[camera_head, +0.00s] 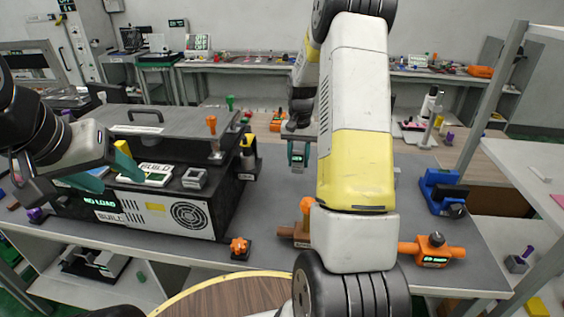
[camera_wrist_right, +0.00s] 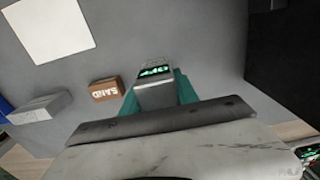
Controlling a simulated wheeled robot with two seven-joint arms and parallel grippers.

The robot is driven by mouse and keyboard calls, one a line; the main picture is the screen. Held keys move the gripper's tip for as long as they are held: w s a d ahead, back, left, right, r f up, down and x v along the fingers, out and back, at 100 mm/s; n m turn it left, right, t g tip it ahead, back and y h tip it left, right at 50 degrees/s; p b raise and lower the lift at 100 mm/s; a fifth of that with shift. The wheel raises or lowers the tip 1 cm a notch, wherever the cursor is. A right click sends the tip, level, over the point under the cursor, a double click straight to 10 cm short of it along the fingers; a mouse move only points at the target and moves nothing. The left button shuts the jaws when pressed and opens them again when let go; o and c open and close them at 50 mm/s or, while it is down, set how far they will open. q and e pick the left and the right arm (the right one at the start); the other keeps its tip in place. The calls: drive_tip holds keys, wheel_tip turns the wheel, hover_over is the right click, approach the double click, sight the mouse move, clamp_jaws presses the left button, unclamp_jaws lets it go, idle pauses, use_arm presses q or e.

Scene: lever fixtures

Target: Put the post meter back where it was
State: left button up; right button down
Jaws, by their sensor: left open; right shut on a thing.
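A small grey box with a green lit display, which I take for the post meter, sits between the teal fingers of my right gripper (camera_wrist_right: 158,98) in the right wrist view; its top and display (camera_wrist_right: 155,72) show. My right gripper is shut on it. In the head view this gripper (camera_head: 298,154) is above the grey table, beyond the big black machine's right side; the meter is small and partly hidden there. I cannot tell whether it touches the table.
The black machine (camera_head: 134,208) fills the table's left. A blue fixture (camera_head: 443,193) and orange fixture (camera_head: 434,251) stand at right. In the wrist view, a brown SAND block (camera_wrist_right: 105,89), pale block (camera_wrist_right: 40,107) and white square (camera_wrist_right: 48,30) lie near. My right arm hides the table's middle.

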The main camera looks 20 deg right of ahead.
sight(299, 146)
drive_tip(key=shift+f, duration=2.45)
drive_tip(key=shift+f, duration=0.1)
drive_tip(key=c, duration=0.9)
unclamp_jaws()
drive_tip(key=shift+f, duration=0.1)
wheel_tip(299, 146, up, 12)
drive_tip(key=shift+r, duration=0.1)
drive_tip(key=s+a+r+n+t+y, duration=0.1)
drive_tip(key=s+a+r+n+t, duration=0.1)
drive_tip(key=s+a+r, duration=0.55)
drive_tip(key=s+a+r+n+t, duration=0.2)
drive_tip(key=s+a+r, duration=0.2)
drive_tip(key=s+r, duration=0.5)
drive_tip(key=s+a, duration=0.1)
drive_tip(key=s, duration=0.2)
drive_tip(key=s+a+f+n+t, duration=0.1)
drive_tip(key=s, duration=0.2)
drive_tip(key=s+a+t+y, duration=0.1)
drive_tip(key=s, duration=0.3)
drive_tip(key=shift+s+f+n, duration=0.1)
drive_tip(key=shift+f+n, duration=0.2)
drive_tip(key=shift+n, duration=0.1)
